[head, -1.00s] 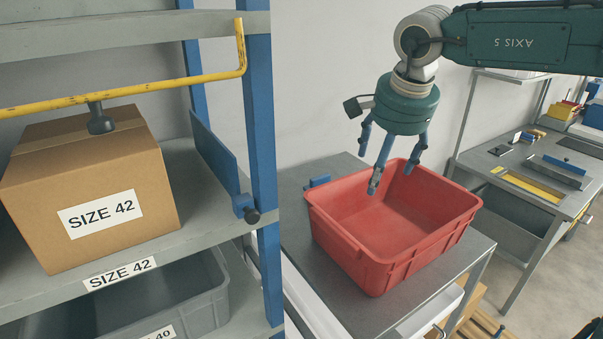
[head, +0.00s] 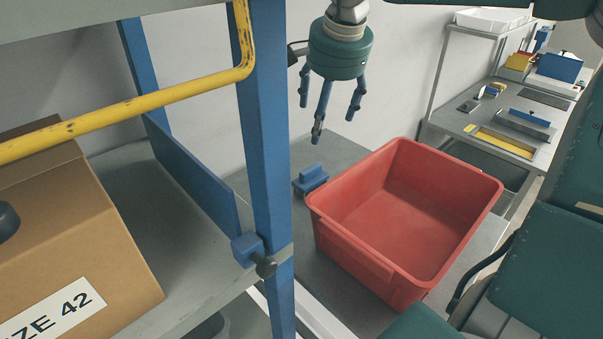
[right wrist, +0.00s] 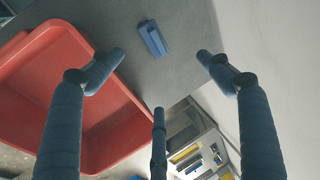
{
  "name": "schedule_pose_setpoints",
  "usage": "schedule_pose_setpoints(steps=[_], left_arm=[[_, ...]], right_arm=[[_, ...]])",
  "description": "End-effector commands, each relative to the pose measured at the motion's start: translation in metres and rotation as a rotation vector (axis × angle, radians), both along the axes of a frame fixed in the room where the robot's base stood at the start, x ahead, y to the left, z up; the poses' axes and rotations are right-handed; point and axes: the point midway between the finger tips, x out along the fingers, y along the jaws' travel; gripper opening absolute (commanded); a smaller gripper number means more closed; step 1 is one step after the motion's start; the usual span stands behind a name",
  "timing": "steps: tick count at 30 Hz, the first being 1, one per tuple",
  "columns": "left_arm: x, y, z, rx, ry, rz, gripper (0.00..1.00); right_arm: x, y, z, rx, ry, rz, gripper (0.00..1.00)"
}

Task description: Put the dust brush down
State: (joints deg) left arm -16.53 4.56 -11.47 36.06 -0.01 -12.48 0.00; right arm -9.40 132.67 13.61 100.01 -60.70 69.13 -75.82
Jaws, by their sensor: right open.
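The dust brush (head: 311,179), a small blue block with a raised grip, lies on the grey table just left of the red crate. In the right wrist view the brush (right wrist: 153,38) rests on the grey surface, apart from the fingers. My right gripper (head: 324,118) is open and empty above the table, near the brush and behind the crate's left corner. Its three blue fingers are spread in the right wrist view (right wrist: 160,75), with nothing between them. My left gripper is not in view.
The empty red crate (head: 365,262) fills most of the grey table (head: 325,228). A shelf rack with a blue post (head: 262,130), a yellow bar (head: 165,92) and a cardboard box (head: 70,220) stands at left. A workbench (head: 455,118) with tools is at back right.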

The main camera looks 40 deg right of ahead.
Motion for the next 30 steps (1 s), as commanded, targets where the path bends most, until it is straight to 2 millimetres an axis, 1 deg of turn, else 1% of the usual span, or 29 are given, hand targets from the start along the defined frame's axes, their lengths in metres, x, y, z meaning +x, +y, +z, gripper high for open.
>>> schedule_pose_setpoints(steps=[1, 4, 11, 15, 17, 18, 20, 21, 24, 26, 30], left_arm=[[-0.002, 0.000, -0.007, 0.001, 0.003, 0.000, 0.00], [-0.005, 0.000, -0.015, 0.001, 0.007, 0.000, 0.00], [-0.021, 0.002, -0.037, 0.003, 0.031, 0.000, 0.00], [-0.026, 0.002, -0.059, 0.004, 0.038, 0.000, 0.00], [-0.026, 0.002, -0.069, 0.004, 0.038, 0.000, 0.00], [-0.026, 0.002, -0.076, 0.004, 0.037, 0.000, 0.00], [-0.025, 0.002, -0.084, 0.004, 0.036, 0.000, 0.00], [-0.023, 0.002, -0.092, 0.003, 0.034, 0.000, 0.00], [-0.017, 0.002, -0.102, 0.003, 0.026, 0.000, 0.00], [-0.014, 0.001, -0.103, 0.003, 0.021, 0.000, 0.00], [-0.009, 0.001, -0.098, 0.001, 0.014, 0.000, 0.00]], right_arm=[[0.000, 0.000, -0.007, 0.000, 0.001, 0.000, 0.78], [0.000, 0.000, -0.015, 0.000, 0.001, 0.000, 0.78], [0.000, 0.000, -0.035, 0.000, 0.000, 0.000, 0.78], [0.000, 0.000, -0.057, 0.000, 0.001, 0.000, 0.78], [0.000, 0.000, -0.067, 0.000, 0.000, 0.000, 0.78], [0.000, 0.000, -0.074, 0.000, 0.001, 0.000, 0.78], [0.000, 0.000, -0.082, 0.000, 0.000, 0.000, 0.78], [0.000, 0.000, -0.090, 0.000, 0.000, 0.000, 0.78], [0.000, 0.000, -0.100, 0.000, 0.000, 0.000, 0.78], [0.000, 0.000, -0.103, 0.000, 0.000, 0.000, 0.78], [0.005, -0.002, -0.115, 0.001, 0.004, -0.001, 0.78]])
